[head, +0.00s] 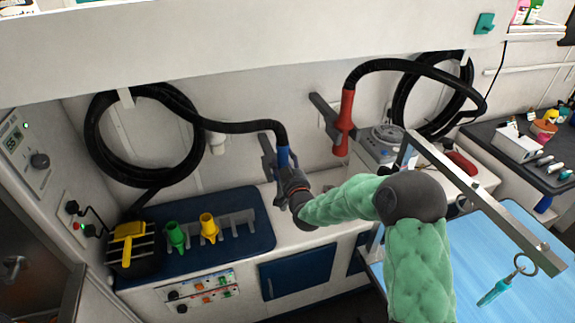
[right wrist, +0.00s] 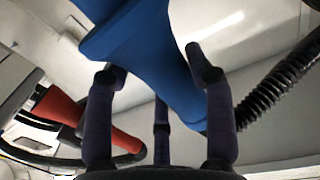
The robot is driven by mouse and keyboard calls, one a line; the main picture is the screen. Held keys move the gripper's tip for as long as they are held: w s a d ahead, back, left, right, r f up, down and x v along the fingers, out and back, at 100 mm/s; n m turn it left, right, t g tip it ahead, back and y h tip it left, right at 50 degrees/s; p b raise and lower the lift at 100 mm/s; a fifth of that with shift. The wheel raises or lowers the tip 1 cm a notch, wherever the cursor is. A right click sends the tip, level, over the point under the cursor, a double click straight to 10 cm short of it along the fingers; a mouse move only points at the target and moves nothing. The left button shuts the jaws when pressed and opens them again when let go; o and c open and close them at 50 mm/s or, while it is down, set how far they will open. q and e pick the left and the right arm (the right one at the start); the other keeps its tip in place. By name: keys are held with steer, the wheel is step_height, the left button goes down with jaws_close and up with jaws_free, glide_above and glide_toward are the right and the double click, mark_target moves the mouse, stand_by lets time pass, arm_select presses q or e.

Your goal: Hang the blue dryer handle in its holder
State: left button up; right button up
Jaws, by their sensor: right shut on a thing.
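The blue dryer handle (head: 283,158) is upright at the back wall, with its black hose running from its top to the left. My right gripper (head: 290,182) is shut on the lower part of it. In the right wrist view the blue handle (right wrist: 145,45) passes between the fingers (right wrist: 155,75). A dark grey holder (head: 266,146) on the wall is right beside the handle, on its left. Whether the handle touches the holder or sits in it cannot be told. My left gripper is not in view.
A red dryer handle (head: 345,125) hangs at a second grey holder (head: 322,108) to the right; it also shows in the right wrist view (right wrist: 90,120). Below lies a blue mat (head: 190,262) with green and yellow nozzles. A metal bar (head: 490,205) crosses above the blue table.

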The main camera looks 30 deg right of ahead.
steer(key=shift+w+d, duration=0.1)
steer(key=shift+w, duration=0.25)
steer(key=b+x, duration=0.3)
steer(key=x, duration=0.4)
steer(key=shift+a, duration=0.2)
steer(key=shift+w+r, duration=0.1)
steer(key=shift+b, duration=0.35)
stand_by(0.8)
steer(key=shift+f+b, duration=0.65)
steer(key=shift+b, duration=0.2)
stand_by(0.3)
steer(key=o, duration=1.4)
steer(key=shift+c, duration=0.2)
